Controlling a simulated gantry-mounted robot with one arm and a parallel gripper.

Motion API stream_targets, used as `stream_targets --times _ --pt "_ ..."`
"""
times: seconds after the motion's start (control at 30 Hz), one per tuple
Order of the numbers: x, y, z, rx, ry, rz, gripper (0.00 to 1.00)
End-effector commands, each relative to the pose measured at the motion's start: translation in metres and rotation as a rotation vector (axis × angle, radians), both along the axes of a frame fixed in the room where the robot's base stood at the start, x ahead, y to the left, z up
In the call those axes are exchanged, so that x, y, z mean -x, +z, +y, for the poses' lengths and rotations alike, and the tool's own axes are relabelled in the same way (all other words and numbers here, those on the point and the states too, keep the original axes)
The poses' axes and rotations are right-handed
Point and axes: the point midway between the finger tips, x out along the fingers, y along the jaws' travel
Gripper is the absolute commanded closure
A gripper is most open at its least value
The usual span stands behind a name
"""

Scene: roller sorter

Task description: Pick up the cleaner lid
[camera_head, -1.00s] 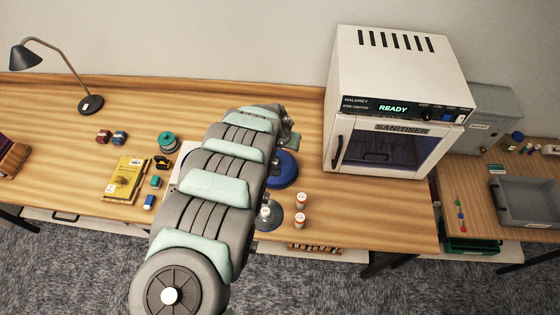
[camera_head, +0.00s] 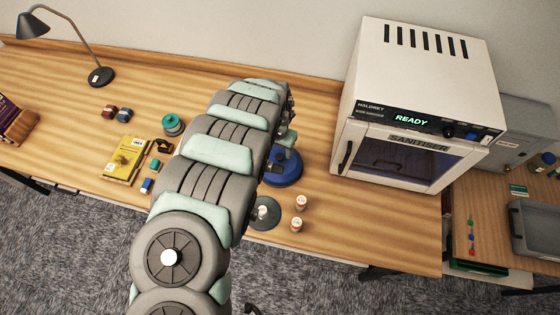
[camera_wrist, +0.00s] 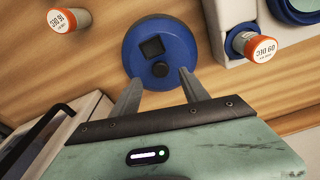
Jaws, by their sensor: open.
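The blue round piece (camera_wrist: 163,48), with a black square and a black knob on top, looks like the cleaner lid, though no label shows. It lies on the wooden table, and in the head view (camera_head: 283,172) it is partly hidden by my arm. A grey disc with a central post (camera_head: 264,213) lies just in front of it. My gripper (camera_wrist: 158,90) is open and empty. Its two fingers point at the near edge of the blue piece, with the knob roughly between them in the picture. I cannot tell the height gap.
Two orange-capped vials (camera_head: 301,203) (camera_head: 297,224) stand right of the grey disc. Another vial (camera_wrist: 255,45) sits in a white holder (camera_wrist: 232,18) beside the blue piece. The white sanitiser (camera_head: 417,105) stands right, its door closed. A yellow book (camera_head: 126,161) lies left.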

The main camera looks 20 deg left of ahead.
Motion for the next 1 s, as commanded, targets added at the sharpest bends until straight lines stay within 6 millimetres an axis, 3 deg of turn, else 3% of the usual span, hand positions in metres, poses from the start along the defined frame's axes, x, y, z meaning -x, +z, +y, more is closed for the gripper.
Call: stream_targets --times 0.5,0.87,1.0 --pt "-0.006 -0.046 -0.001 0.004 0.000 -0.001 0.47" --pt "-0.007 -0.050 0.001 0.000 0.001 -0.001 0.47" --pt "-0.007 -0.050 0.001 0.000 0.000 -0.001 0.57"
